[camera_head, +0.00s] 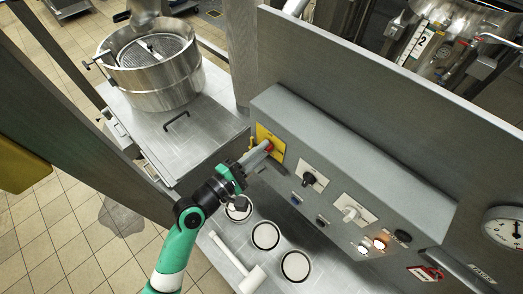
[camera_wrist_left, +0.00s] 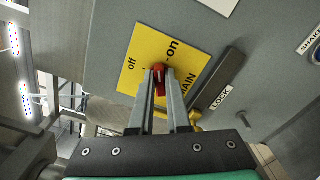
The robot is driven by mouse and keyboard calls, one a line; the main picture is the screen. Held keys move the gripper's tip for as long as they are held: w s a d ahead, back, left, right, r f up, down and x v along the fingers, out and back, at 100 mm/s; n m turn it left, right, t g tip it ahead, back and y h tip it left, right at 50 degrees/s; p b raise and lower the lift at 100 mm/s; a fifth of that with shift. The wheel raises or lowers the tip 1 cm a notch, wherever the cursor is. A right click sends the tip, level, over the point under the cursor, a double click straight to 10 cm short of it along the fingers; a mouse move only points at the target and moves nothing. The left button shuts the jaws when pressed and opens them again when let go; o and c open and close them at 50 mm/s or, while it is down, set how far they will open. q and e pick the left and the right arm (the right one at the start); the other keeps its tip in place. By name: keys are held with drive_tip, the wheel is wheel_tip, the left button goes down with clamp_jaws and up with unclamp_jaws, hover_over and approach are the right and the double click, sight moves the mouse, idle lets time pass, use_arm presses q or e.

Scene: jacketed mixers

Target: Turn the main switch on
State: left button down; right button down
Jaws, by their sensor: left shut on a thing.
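The main switch is a red knob (camera_wrist_left: 158,69) on a yellow plate (camera_wrist_left: 188,42) marked "off", "on" and "MAIN". In the wrist view the "off" label is left of the knob and "on" is above and to its right. The plate (camera_head: 263,135) is at the left end of the grey control panel in the head view. My left gripper (camera_head: 266,149) reaches the panel from the lower left and is shut on the red knob, with a finger on each side (camera_wrist_left: 159,83). The fingers hide part of the knob, so its exact pointing is unclear. My right gripper is not in view.
A black knob (camera_head: 315,180) and a white knob (camera_head: 354,213) sit farther right on the panel (camera_head: 350,145). A dark bar labelled "LOCK" (camera_wrist_left: 222,83) lies right of the plate. A steel mixer bowl (camera_head: 153,75) stands at upper left. A white mallet-like tool (camera_head: 237,262) lies below.

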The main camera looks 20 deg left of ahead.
use_arm(q)
drive_tip(key=m+b, duration=0.1)
drive_tip(key=m, duration=0.4)
drive_tip(key=shift+m+b, duration=0.35)
drive_tip(key=shift+m, duration=0.05)
idle(0.3)
drive_tip(key=c, duration=0.9)
unclamp_jaws()
drive_tip(key=shift+f, duration=0.1)
drive_tip(key=b+v, duration=0.1)
drive_tip(key=v, duration=1)
drive_tip(key=shift+s+b, duration=0.35)
drive_tip(key=shift+b, duration=0.05)
